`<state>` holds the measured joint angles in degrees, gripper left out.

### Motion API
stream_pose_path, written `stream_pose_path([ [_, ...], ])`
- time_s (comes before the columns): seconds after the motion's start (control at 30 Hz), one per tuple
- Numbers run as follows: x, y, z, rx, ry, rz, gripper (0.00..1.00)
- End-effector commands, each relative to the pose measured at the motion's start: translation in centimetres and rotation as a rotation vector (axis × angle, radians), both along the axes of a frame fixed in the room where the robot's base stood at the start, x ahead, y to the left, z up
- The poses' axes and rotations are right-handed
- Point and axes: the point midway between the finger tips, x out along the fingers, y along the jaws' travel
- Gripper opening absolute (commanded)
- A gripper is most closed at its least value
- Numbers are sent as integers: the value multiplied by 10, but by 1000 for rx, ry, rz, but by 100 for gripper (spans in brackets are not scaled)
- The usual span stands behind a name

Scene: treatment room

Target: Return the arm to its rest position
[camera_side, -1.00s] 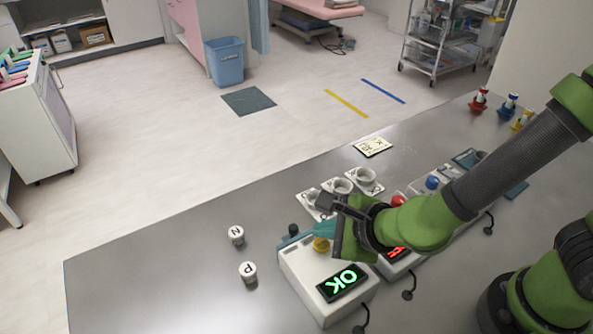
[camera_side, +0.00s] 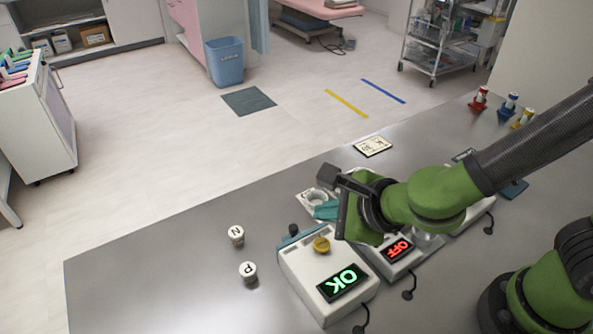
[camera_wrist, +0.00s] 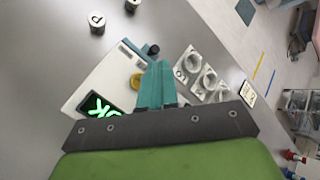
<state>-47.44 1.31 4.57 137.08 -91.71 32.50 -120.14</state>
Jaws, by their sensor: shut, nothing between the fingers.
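My green arm reaches in from the right over the metal table. My gripper (camera_side: 325,210) has teal fingers and is shut and empty, above the table near the cup holders. In the wrist view the two teal fingers (camera_wrist: 155,86) lie side by side, between a yellow knob and the white holders. The white device with the yellow knob (camera_side: 321,244) shows a green OK (camera_side: 343,283). A second device beside it shows a red OFF (camera_side: 398,250), and my arm hides part of it.
Two white cylinders marked N (camera_side: 237,236) and P (camera_side: 248,272) stand left of the device. White round holders (camera_side: 314,198) are partly hidden behind my gripper. A card (camera_side: 373,146) lies near the far edge. Red (camera_side: 479,100), blue and yellow pieces stand at the far right. The left table area is clear.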

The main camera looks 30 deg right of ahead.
Motion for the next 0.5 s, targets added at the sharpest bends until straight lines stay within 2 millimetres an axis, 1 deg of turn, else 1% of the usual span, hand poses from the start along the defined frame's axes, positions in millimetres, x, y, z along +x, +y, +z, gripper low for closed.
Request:
stream_pose_path([
  [0.17, 0, 0, 0, 10, 3, -11, 0],
  [0.27, 0, -2, -1, 80, 21, -96, 0],
  [0.37, -5, -12, -6, 250, 85, -336, 0],
  [0.47, -10, -36, -5, 519, 155, -732, 0],
  [0.5, -11, -48, -3, 642, 176, -915, 0],
])
